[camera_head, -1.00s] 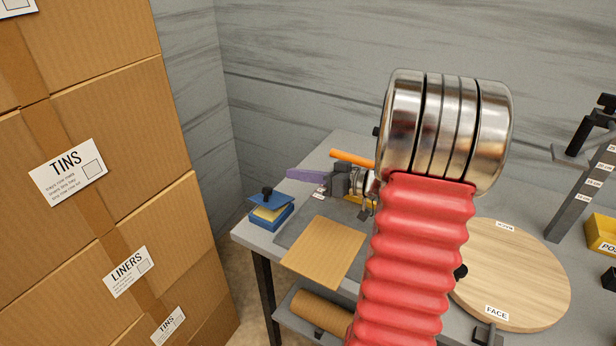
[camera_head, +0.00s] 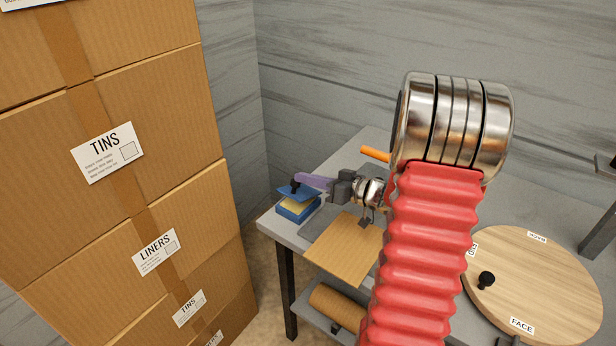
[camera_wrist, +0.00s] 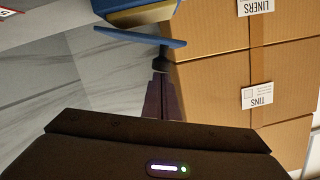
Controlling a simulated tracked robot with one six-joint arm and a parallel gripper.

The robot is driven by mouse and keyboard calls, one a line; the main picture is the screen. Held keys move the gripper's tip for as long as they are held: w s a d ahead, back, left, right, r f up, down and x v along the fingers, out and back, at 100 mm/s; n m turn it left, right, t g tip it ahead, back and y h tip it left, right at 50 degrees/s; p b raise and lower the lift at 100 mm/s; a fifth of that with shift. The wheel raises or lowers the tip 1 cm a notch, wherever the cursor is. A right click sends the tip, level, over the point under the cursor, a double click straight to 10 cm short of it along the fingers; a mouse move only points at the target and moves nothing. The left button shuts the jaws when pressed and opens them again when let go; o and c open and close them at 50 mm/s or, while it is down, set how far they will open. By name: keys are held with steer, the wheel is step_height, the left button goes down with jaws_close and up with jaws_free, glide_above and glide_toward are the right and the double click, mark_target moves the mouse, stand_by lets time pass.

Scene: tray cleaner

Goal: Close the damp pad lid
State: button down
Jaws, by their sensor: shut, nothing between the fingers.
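The damp pad box (camera_head: 297,212) is blue and sits at the left corner of the bench, with a pale yellow pad (camera_head: 301,206) inside. Its blue lid (camera_head: 287,191) stands raised and tilted above the pad, with a black knob on it. The wrist view shows the lid (camera_wrist: 128,36) edge-on, apart from the box (camera_wrist: 150,14), with the knob (camera_wrist: 160,60) pointing at my fingers. My gripper (camera_head: 300,179) has purple fingers, shut and empty, with their tips right at the knob. I cannot tell whether they touch it.
Stacked cardboard cartons (camera_head: 150,200) stand left of the bench, close to the box. A tan board (camera_head: 345,250) lies in front of my wrist. An orange rod (camera_head: 375,154) is behind it. A round wooden disc (camera_head: 540,280) with a black knob lies at right.

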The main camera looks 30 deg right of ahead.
mark_target(299, 200)
steer(key=shift+s+a+f, duration=0.3)
steer(key=shift+a+f, duration=0.5)
steer(key=shift+f, duration=0.1)
steer(key=shift+s+a+f, duration=0.3)
steer(key=shift+a+f, duration=0.5)
steer(key=shift+f, duration=0.05)
steer(key=shift+r, duration=0.45)
step_height(299, 200, up, 3)
steer(key=shift+r, duration=0.1)
steer(key=v, duration=1)
steer(key=shift+s+a, duration=0.15)
steer(key=shift+a, duration=0.1)
